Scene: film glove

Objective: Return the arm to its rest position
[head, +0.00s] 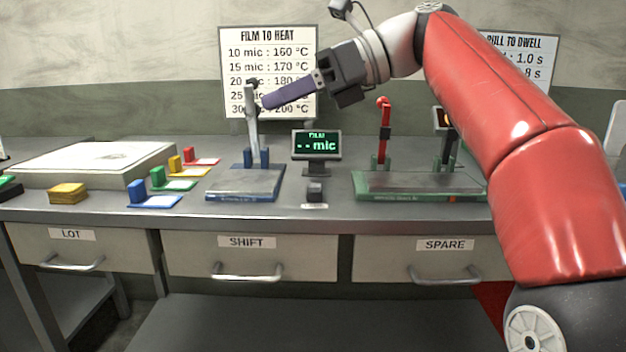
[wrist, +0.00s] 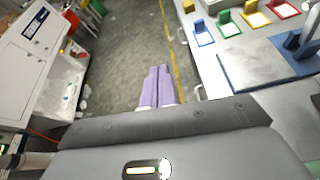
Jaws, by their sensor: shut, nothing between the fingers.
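My gripper (head: 268,102) is raised above the bench in the head view, with its purple-covered fingers pointing left. Its tips are in front of the sign headed FILM TO HEAT (head: 268,72) and appear close to the grey upright lever of the blue-based device (head: 243,184); I cannot tell whether they touch. In the wrist view the two purple fingers (wrist: 158,88) lie together, shut and empty, over the floor beside the bench. My red arm reaches in from the right and hides part of the bench and the second sign (head: 520,60).
The bench (head: 150,208) holds a green-based device (head: 420,196) with a red lever, a small display (head: 318,145) and several coloured stands at left. A pale flat box (head: 95,160) and a yellow stack (head: 68,193) lie left. Drawers (head: 250,257) line the front.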

